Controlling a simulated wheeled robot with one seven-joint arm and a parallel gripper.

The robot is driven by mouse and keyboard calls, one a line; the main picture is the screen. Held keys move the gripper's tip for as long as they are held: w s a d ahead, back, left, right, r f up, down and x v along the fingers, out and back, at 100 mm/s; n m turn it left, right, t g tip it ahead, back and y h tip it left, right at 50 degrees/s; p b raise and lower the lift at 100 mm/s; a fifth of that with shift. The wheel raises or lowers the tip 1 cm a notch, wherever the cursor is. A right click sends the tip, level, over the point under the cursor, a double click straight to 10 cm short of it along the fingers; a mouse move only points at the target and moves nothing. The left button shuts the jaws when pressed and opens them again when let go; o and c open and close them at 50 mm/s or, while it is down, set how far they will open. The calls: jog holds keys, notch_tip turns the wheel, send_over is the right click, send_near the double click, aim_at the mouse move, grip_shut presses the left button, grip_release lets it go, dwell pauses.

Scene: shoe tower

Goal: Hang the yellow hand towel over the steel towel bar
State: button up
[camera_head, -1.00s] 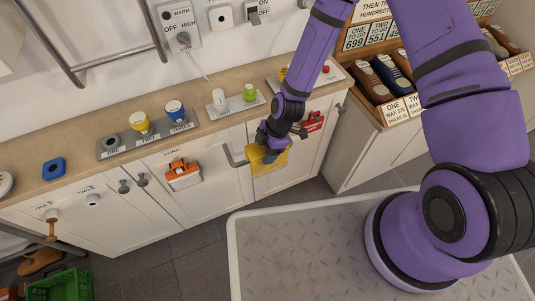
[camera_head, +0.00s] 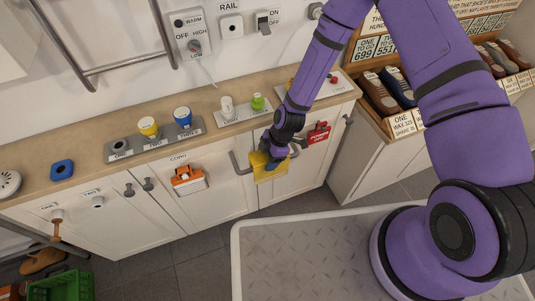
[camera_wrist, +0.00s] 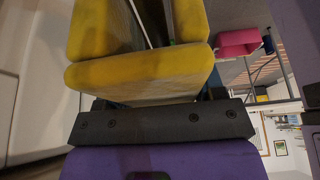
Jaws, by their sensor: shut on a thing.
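The yellow hand towel (camera_head: 271,175) hangs from my gripper (camera_head: 273,157) in front of the cabinet, below the counter edge. My gripper is shut on it, pointing down. A grey steel bar (camera_head: 238,164) on the cabinet front shows just left of the towel; any part behind the towel is hidden. In the wrist view the towel (camera_wrist: 140,75) fills the space before my gripper and covers the fingertips. Its yellow cloth shows in two parts with a narrow grey gap between them. I cannot tell whether the towel lies over the bar or only in front of it.
An orange clip item (camera_head: 188,180) and a red item (camera_head: 318,133) hang on the cabinet front either side. The counter (camera_head: 85,163) above holds cups and small items. A large steel rail (camera_head: 125,66) is on the wall. A shoe display (camera_head: 385,95) stands at right.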

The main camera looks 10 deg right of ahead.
jog(key=shift+f, duration=1.6)
jog(key=o, duration=1)
jog(key=v, duration=1)
jog(key=shift+d+r, duration=0.1)
jog(key=shift+r, duration=0.3)
